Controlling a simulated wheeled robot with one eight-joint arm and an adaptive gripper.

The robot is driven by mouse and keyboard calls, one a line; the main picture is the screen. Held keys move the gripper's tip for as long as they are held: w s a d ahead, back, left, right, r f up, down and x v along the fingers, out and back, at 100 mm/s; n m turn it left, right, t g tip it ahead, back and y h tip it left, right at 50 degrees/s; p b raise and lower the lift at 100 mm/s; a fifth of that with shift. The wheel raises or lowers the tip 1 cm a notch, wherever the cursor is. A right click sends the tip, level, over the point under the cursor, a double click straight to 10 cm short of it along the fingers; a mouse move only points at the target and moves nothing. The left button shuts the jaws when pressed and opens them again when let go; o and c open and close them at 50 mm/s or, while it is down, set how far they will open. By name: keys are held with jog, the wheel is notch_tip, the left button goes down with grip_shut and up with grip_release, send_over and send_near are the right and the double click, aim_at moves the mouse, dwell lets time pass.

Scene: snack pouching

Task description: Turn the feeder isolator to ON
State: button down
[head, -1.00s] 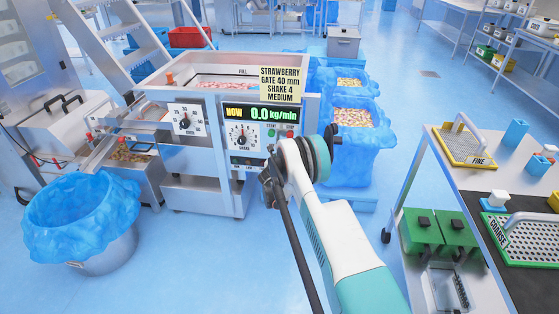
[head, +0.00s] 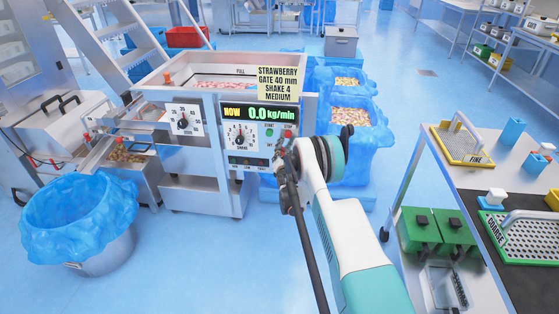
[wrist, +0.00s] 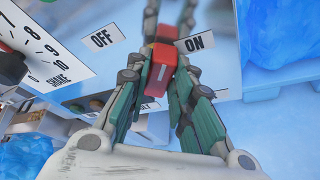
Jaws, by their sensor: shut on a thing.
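The feeder isolator's red handle (wrist: 158,78) shows in the wrist view, between my two finger pads, on the side panel of the feeder. My gripper (wrist: 166,90) is shut on it. The OFF label (wrist: 102,38) is on the left of the handle and the ON label (wrist: 195,42) on the right. The handle's far end lies between the two labels; its exact setting is hard to tell behind the fingers. In the head view my gripper (head: 283,160) is at the right edge of the feeder front, and the isolator is mostly hidden.
The feeder's display (head: 260,113) reads 0.0 kg/min, with a shake dial (head: 240,135) below it. A yellow note (head: 278,83) hangs above. Blue-lined bins (head: 352,140) stand right of the feeder.

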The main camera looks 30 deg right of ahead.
jog(key=shift+m, duration=0.3)
jog(key=shift+f, duration=0.1)
jog(key=c, duration=1.4)
grip_release()
jog(key=shift+s, duration=0.1)
jog(key=v, duration=1.2)
jog(key=shift+d, duration=0.1)
